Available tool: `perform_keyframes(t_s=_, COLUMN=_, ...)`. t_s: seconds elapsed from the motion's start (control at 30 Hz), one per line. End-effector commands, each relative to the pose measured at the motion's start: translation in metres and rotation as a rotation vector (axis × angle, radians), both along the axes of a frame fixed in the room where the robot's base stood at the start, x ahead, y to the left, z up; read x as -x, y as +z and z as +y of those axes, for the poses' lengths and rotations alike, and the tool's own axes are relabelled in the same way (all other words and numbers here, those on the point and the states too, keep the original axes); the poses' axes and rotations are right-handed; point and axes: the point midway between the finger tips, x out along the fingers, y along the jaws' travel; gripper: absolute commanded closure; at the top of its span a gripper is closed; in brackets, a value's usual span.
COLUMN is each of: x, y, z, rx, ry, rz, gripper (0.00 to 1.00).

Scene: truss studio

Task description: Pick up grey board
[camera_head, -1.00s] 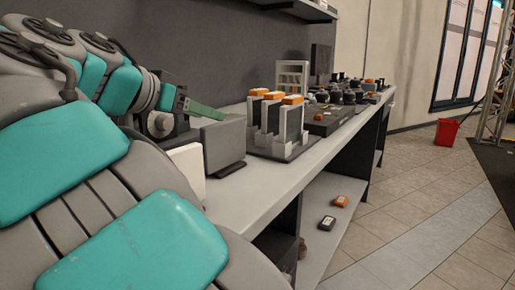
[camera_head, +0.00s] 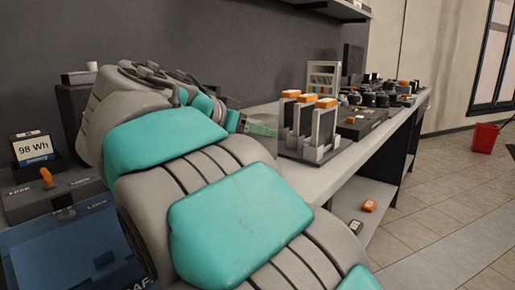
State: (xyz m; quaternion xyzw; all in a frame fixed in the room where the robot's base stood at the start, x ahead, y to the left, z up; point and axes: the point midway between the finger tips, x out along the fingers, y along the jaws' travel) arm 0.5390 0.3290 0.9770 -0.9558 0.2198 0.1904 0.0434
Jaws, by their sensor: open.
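My arm, in grey and teal, fills the middle of the head view. My gripper (camera_head: 262,126) shows only in part past the end of the arm, as a green finger over the bench beside the rack. Nothing shows held in it. I cannot make out a separate grey board now; the stretch of bench behind my arm is hidden. A rack (camera_head: 309,150) with white uprights, dark slabs and orange-topped pieces stands just right of the gripper.
A blue tray (camera_head: 70,255) and a grey box with an orange knob (camera_head: 46,178) are at left. A dark case (camera_head: 362,124) and several dark items (camera_head: 385,95) stand farther along the bench. A lower shelf (camera_head: 372,195) holds small boxes.

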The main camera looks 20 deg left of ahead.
Motion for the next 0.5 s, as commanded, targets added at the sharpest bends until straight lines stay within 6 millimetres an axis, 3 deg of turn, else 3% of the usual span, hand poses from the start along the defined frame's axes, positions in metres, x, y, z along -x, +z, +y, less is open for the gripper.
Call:
perform_keyframes(t_s=0.27, x=-0.0020, y=-0.0008, z=-0.0009, rx=-0.001, ry=0.000, rz=0.000, gripper=0.44)
perform_keyframes(t_s=0.5, x=-0.0020, y=-0.0008, z=-0.0009, rx=0.000, ry=0.000, rz=0.000, gripper=0.71)
